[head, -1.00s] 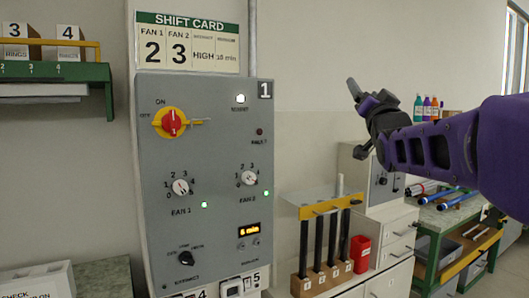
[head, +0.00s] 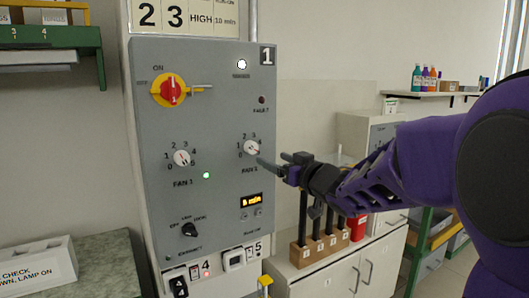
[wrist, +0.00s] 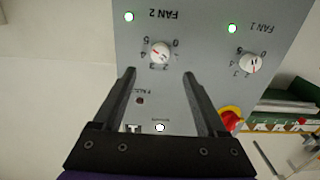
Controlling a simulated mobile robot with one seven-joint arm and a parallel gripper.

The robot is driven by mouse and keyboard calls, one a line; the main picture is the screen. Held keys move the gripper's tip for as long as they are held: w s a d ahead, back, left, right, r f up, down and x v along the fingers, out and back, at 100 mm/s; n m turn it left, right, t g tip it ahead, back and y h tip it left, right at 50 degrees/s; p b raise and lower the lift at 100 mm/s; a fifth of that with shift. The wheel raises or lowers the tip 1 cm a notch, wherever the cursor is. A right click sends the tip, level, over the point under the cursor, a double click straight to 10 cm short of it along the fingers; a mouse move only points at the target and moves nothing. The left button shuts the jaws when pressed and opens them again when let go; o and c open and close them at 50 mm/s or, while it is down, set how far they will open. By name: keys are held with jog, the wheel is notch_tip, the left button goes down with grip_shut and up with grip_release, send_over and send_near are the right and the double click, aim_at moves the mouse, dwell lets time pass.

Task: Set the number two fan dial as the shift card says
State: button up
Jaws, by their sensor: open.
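The number two fan dial (head: 252,147) is a white round knob with a red pointer line on the grey panel (head: 215,85). I cannot read its exact setting. In the wrist view the dial (wrist: 161,53) appears upside down, just beyond and between my fingertips, untouched. My gripper (head: 273,160) is open and empty at the panel's right side, beside and slightly below the dial; its fingers also show in the wrist view (wrist: 159,74). The shift card (head: 190,17) above the panel reads 2, 3, HIGH and 10 min. Its headings are cut off now; earlier, 3 stood under FAN 2.
The fan 1 dial (head: 182,158) is left of the fan 2 dial. A red-and-yellow main switch (head: 171,90) is above it. A black extract knob (head: 189,230) and timer display (head: 251,200) are below. A wooden rod rack (head: 318,250) stands right of the panel.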

aim_at(253, 149)
jog(key=x, duration=1)
jog(key=shift+a, duration=0.1)
grip_shut()
